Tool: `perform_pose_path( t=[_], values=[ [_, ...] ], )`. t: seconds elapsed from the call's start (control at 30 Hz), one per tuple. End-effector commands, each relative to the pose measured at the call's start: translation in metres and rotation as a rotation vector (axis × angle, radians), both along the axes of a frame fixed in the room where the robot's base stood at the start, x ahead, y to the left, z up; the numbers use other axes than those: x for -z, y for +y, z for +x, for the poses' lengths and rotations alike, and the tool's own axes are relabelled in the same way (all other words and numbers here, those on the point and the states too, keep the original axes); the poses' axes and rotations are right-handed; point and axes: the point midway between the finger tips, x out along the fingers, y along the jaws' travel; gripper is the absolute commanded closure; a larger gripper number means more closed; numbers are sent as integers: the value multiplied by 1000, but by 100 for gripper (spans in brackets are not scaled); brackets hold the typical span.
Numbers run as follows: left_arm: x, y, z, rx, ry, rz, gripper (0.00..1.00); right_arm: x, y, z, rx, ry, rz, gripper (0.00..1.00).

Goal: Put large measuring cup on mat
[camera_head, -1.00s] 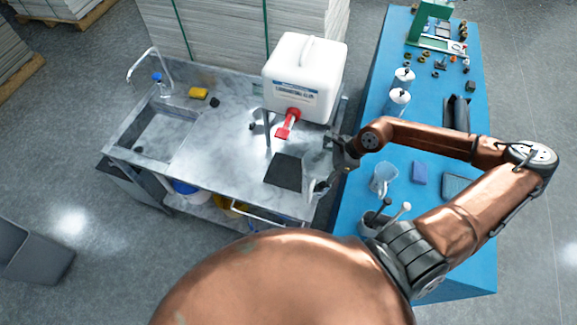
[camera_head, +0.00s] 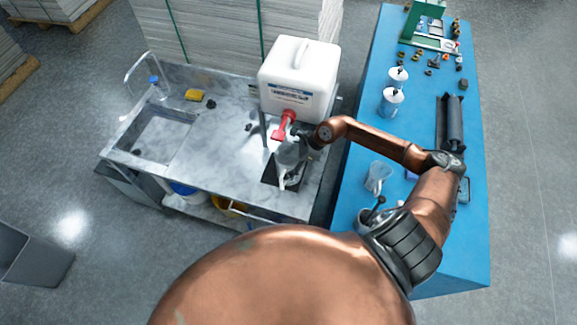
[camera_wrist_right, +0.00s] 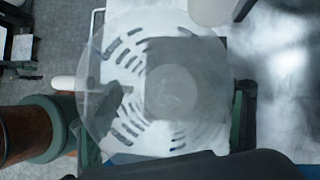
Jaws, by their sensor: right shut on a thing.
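The large measuring cup (camera_head: 290,158), clear and grey, is held by my right gripper (camera_head: 309,143) over the dark mat (camera_head: 268,173) on the marble worktop. The cup hides much of the mat. In the right wrist view the clear cup (camera_wrist_right: 105,85) fills the middle, and a dark square shows through it. I cannot tell whether the cup's base touches the mat. My left gripper is out of view.
A white canister (camera_head: 298,75) with a red tap (camera_head: 283,126) stands close behind the cup. A sink (camera_head: 150,132) is at the left of the worktop. A smaller clear cup (camera_head: 378,177) and several tools are on the blue table (camera_head: 420,125) at right.

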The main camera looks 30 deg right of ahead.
Motion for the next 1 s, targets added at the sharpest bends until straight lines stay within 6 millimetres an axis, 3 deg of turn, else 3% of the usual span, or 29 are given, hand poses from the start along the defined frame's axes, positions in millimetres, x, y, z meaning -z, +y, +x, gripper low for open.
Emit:
perform_pose_path(
  t=[0.2, 0.57, 0.6, 0.83, 1.0],
  values=[
    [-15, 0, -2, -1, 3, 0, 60, 25, 0, -1, 3, 1, 3, 54],
    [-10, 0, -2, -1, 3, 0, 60, 31, 0, -1, 1, 0, 0, 54],
    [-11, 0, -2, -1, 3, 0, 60, 31, 0, -2, 0, 1, 1, 26],
    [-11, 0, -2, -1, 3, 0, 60, 30, 0, -2, 0, 1, 1, 10],
    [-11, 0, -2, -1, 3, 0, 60, 30, 0, -2, 1, 0, 0, 9]
  ],
)
